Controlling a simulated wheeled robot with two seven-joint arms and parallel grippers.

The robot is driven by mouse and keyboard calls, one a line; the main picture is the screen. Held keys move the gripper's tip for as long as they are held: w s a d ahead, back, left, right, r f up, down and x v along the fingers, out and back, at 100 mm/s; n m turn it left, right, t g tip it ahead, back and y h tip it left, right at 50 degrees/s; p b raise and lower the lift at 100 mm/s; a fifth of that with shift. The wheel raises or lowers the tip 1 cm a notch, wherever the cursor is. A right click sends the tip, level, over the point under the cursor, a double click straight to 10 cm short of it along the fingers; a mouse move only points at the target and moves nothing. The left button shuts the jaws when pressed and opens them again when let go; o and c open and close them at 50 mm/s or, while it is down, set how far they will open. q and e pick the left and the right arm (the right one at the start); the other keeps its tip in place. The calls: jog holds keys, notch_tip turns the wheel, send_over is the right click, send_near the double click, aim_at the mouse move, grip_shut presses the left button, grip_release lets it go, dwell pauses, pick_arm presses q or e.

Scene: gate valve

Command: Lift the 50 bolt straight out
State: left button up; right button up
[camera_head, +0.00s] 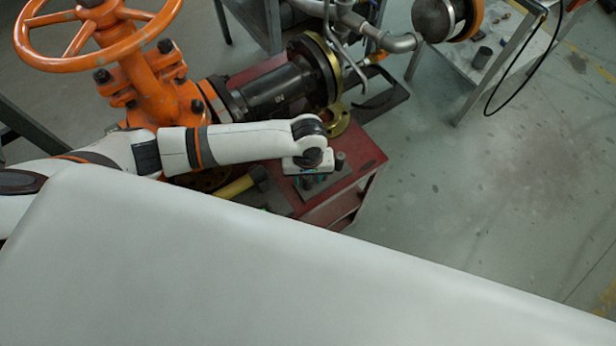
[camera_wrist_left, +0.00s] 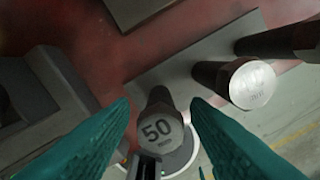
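The 50 bolt (camera_wrist_left: 160,128) stands upright with its grey hex head, marked "50 mm", facing the left wrist camera. It is on a grey plate or block (camera_wrist_left: 165,78). My left gripper (camera_wrist_left: 160,106) has its two teal fingers apart, one on each side of the bolt. A gap shows between each finger and the head; contact lower down cannot be seen. In the head view my left gripper (camera_head: 308,177) points down over the red cart's front right part, and the wrist hides most of the bolt. My right gripper is not in view.
A second bolt (camera_wrist_left: 252,84) stands close to the right finger, its marking unreadable. Another dark cylinder enters at the right edge. The red cart (camera_head: 368,155) also carries a yellow-handled hammer (camera_head: 235,187). The orange valve (camera_head: 160,85) and black pipe (camera_head: 280,90) stand behind my arm.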

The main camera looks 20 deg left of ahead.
pick_arm(q)
grip_shut()
jog(key=shift+r, duration=0.1)
notch_tip(320, 180, up, 10)
jog(key=shift+f, duration=0.1)
dwell(0.5)
